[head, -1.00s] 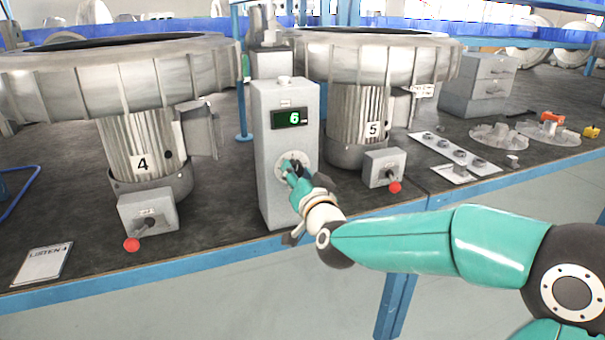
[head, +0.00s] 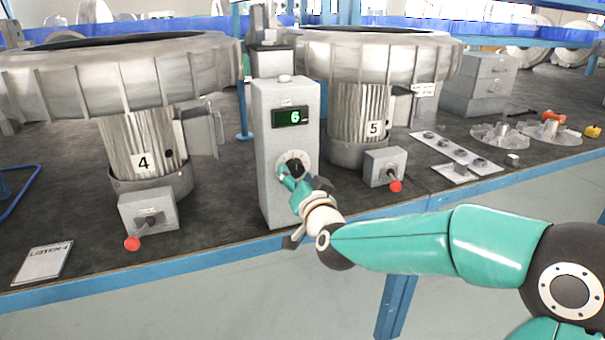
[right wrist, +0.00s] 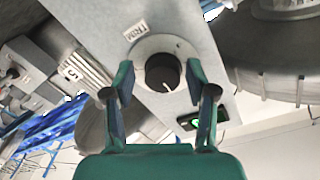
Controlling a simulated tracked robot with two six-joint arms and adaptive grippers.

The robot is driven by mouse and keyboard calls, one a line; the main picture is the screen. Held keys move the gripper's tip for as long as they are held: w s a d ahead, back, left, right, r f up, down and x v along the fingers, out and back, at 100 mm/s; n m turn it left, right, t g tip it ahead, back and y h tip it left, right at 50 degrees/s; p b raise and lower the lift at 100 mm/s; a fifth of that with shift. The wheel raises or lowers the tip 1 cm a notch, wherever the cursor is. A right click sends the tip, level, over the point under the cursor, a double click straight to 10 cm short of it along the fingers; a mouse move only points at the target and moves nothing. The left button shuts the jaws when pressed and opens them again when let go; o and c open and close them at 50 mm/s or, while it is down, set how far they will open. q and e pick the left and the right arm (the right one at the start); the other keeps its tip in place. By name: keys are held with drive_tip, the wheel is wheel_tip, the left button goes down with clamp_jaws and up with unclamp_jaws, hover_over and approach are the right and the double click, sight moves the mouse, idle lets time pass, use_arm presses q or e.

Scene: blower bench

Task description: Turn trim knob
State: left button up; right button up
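The trim knob (head: 295,167) is a dark round knob on a pale ring, on the front of an upright grey box (head: 272,185). In the right wrist view the knob (right wrist: 163,74) shows a white pointer line and a TRIM label beside it. My right gripper (head: 288,180) is just in front of the knob, slightly below it in the head view. In the right wrist view its two fingers (right wrist: 162,95) are spread apart with the knob between them in the picture, and gaps show on both sides. My left gripper is in neither view.
A green display (head: 293,117) above the knob reads 6. Blowers labelled 4 (head: 145,155) and 5 (head: 372,120) flank the box, each with a small red-tipped lever box (head: 148,213) (head: 384,167). A card (head: 42,263) lies at the left front.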

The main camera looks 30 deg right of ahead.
drive_tip(key=shift+r, duration=0.25)
drive_tip(key=shift+s, duration=0.1)
drive_tip(key=shift+s, duration=0.15)
drive_tip(key=v, duration=1.1)
drive_tip(key=shift+s+f, duration=0.2)
drive_tip(key=shift+s, duration=0.1)
drive_tip(key=shift+a, duration=0.15)
